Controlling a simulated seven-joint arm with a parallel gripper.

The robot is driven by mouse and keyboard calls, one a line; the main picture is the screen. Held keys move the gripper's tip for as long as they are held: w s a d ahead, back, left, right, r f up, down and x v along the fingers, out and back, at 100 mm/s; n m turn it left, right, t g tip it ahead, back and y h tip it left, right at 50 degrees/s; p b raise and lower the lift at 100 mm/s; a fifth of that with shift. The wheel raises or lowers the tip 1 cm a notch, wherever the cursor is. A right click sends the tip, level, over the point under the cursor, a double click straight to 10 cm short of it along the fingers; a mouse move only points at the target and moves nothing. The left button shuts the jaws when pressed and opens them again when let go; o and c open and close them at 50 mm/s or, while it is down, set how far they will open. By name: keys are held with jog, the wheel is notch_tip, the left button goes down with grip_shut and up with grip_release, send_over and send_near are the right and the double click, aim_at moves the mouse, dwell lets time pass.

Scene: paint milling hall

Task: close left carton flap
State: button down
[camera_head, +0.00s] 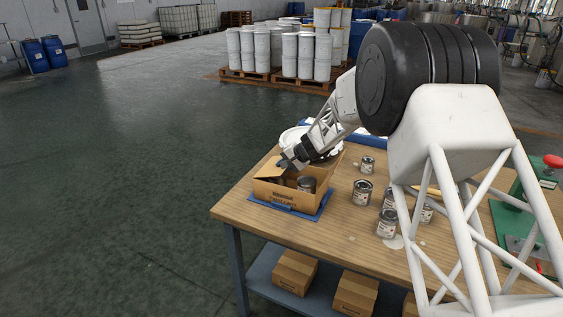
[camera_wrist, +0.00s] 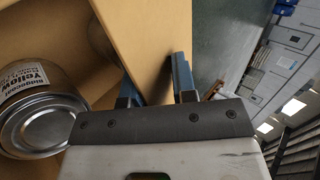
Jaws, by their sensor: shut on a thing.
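The open cardboard carton (camera_head: 284,197) stands on a blue mat (camera_head: 318,213) at the table's left end. Its left flap (camera_head: 267,168) stands raised at the carton's far left side. My gripper (camera_head: 284,162) reaches down to this flap from the right. In the wrist view the flap (camera_wrist: 142,35) runs between the two blue fingers of my gripper (camera_wrist: 156,85), which are shut on it. A metal can (camera_head: 307,184) is inside the carton. A can labelled "Yellow" (camera_wrist: 40,110) shows beside the flap in the wrist view. My gripper hides part of the carton's opening.
Several small cans (camera_head: 362,192) stand on the wooden table (camera_head: 330,235) right of the carton. Closed cartons (camera_head: 295,272) lie on the shelf below. Open floor lies left of the table.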

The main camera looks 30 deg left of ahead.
jog(key=shift+s+d+f, duration=0.1)
jog(key=shift+f, duration=0.75)
jog(key=c, duration=1.3)
grip_release()
jog(key=shift+c, duration=0.2)
